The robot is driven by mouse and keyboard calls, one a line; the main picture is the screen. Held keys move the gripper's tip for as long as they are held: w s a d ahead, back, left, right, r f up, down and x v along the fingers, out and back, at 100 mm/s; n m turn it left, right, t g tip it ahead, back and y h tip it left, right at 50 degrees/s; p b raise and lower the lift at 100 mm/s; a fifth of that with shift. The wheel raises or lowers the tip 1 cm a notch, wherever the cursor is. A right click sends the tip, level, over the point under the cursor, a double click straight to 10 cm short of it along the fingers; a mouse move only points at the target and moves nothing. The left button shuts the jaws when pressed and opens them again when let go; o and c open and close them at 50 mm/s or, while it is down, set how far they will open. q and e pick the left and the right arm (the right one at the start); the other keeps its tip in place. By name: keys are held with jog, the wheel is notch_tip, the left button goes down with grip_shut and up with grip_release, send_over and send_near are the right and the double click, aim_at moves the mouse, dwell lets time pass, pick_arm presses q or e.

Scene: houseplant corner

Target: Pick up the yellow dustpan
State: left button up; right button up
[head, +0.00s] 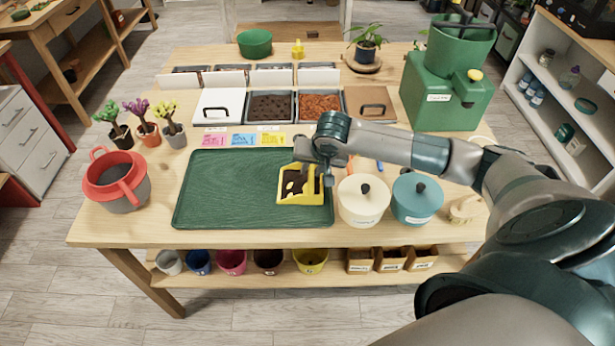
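The yellow dustpan (289,198) is on the right part of the green tray (225,195). Dark patches show inside it, perhaps soil. My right gripper (322,178) reaches in from the right and points down at the dustpan's right side. It covers part of the dustpan's back and right edge. The fingertips are small and overlap the dustpan, so I cannot tell whether they are open or shut on it. My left gripper is not in view.
A cream lidded pot (363,205) and a teal lidded pot (417,203) stand close to the tray's right. A red and grey pot (117,182) is at the left. Soil bins (271,107) and small plants (172,125) stand behind. The tray's left half is clear.

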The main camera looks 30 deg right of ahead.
jog(key=shift+w+f, duration=0.1)
jog(key=shift+f, duration=0.1)
dwell(0.3)
grip_shut()
jog(key=shift+r, duration=0.1)
jog(key=shift+r+b, duration=0.35)
jog(key=shift+r, duration=0.1)
notch_tip(320, 180, up, 8)
jog(key=b, duration=0.3)
jog(key=shift+r, duration=0.5)
